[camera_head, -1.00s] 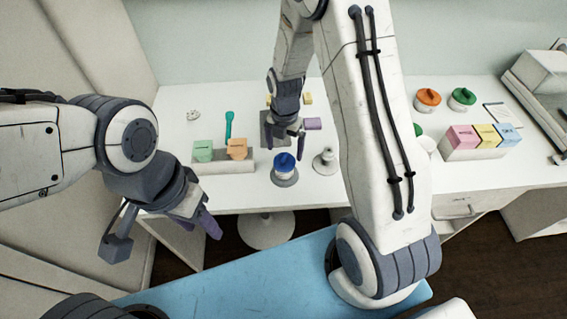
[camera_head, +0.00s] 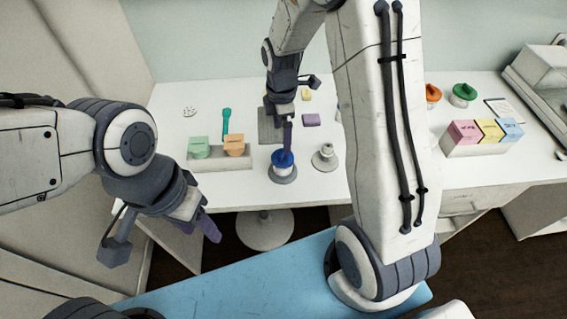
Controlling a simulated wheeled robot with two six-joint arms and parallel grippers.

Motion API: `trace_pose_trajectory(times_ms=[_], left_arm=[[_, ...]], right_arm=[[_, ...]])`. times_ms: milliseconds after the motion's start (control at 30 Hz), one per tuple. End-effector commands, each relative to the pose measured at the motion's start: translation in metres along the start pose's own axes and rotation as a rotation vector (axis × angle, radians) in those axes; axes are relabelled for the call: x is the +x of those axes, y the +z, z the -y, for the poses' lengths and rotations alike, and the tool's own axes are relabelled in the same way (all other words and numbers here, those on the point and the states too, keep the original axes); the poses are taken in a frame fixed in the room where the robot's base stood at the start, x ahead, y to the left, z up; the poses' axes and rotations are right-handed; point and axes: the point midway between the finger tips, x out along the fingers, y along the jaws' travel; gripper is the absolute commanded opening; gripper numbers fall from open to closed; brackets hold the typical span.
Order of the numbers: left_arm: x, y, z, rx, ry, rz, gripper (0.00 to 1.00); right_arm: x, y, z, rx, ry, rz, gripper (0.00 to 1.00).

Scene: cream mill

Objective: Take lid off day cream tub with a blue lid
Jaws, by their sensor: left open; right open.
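The day cream tub with a blue lid (camera_head: 281,160) stands on a round grey base (camera_head: 284,178) near the front edge of the table. My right gripper (camera_head: 298,112) is open above and just behind the tub. One of its purple fingers reaches down to the lid's knob and partly hides it; I cannot tell whether it touches. My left gripper (camera_head: 165,238) is open and empty, left of the table's front edge and away from the tub.
A small grey-white stand (camera_head: 325,158) is close to the right of the tub. Orange (camera_head: 433,93) and green (camera_head: 463,93) lidded tubs stand at the right.

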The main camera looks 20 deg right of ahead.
Motion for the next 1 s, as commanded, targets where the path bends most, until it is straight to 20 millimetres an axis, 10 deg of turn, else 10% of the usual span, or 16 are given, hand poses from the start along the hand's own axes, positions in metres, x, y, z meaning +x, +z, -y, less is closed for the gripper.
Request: trace_pose_trajectory(times_ms=[333, 1000], left_arm=[[0.035, 0.002, 0.003, 0.001, 0.0, 0.0, 0.5], [0.013, 0.001, 0.001, 0.0, 0.0, 0.0, 0.5]], right_arm=[[-0.018, -0.002, 0.002, 0.668, 0.001, -0.001, 1.0], [0.046, 0.001, 0.004, 0.731, -0.007, 0.003, 1.0]])
